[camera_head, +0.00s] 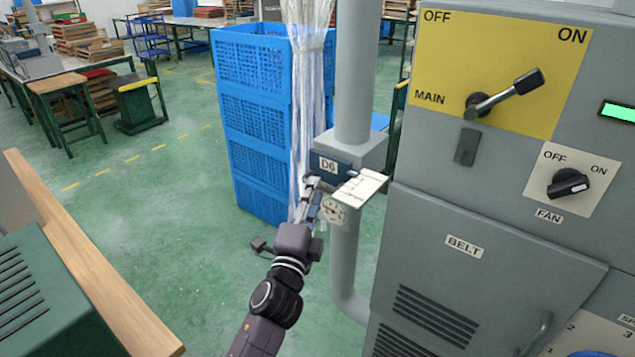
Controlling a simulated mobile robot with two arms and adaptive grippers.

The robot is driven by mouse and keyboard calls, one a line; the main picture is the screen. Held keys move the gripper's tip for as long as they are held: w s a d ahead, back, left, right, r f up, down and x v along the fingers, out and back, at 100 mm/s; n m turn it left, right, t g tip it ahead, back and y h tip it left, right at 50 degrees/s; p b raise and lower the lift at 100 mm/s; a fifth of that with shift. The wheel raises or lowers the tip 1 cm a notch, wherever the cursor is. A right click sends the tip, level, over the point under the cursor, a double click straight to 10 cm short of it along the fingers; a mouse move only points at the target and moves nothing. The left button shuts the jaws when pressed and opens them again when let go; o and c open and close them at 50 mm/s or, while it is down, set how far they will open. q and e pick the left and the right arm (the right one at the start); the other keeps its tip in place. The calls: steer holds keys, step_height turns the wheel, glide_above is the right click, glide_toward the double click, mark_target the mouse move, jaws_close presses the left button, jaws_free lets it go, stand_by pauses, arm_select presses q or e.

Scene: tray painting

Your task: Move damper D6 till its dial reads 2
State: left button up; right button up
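Damper D6 is a grey box with a dark blue front and a "D6" label (329,166), set on a vertical grey pipe. A pale flat plate with dark marks (362,187) sticks out of its front right. A small round dial (333,210) is just below; its reading is too small to make out. My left gripper (313,192) is at the damper's lower left, close to the plate and dial. Its fingertips partly overlap the damper's edge. I cannot tell whether they touch or hold anything. My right gripper is not in view.
Stacked blue crates (262,130) and a hanging clear plastic strip (307,90) stand just behind and left of the damper. A grey control cabinet (450,207) with MAIN and FAN switches stands close on the right. Green floor (160,210) is open at left.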

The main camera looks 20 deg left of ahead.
arm_select(q)
steer(key=shift+w+r, duration=0.15)
steer(key=shift+w, duration=0.55)
steer(key=shift+w+r, duration=0.1)
steer(key=shift+w, duration=0.55)
steer(key=shift+c, duration=0.3)
jaws_close()
